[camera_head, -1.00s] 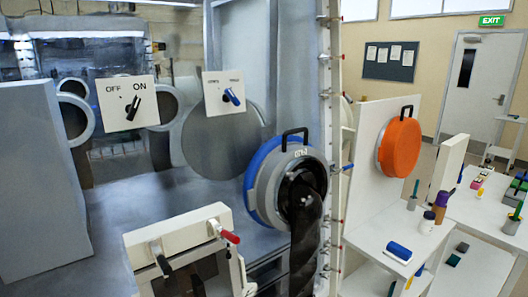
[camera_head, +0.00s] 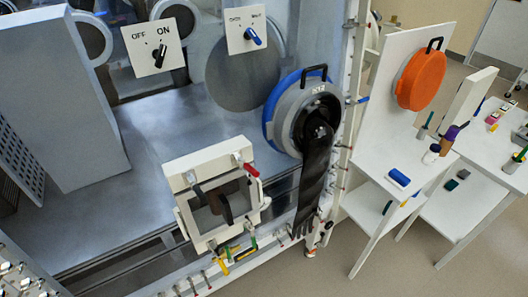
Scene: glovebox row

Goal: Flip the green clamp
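A small green clamp (camera_head: 254,242) shows at the lower edge of the glovebox frame, just below the white box with the red-handled lever. It is small in the picture, and I cannot tell which way it is turned. Another narrow green piece (camera_head: 228,254) is close to its left, beside a yellow clamp (camera_head: 222,266). Neither of my grippers is in view.
A black glove sleeve (camera_head: 316,175) hangs from the blue-ringed port (camera_head: 270,115), right of the green clamp. The white box (camera_head: 190,180) stands above it. Clamps line the post (camera_head: 346,150). A white shelf (camera_head: 370,215) is at the right; bare floor is below.

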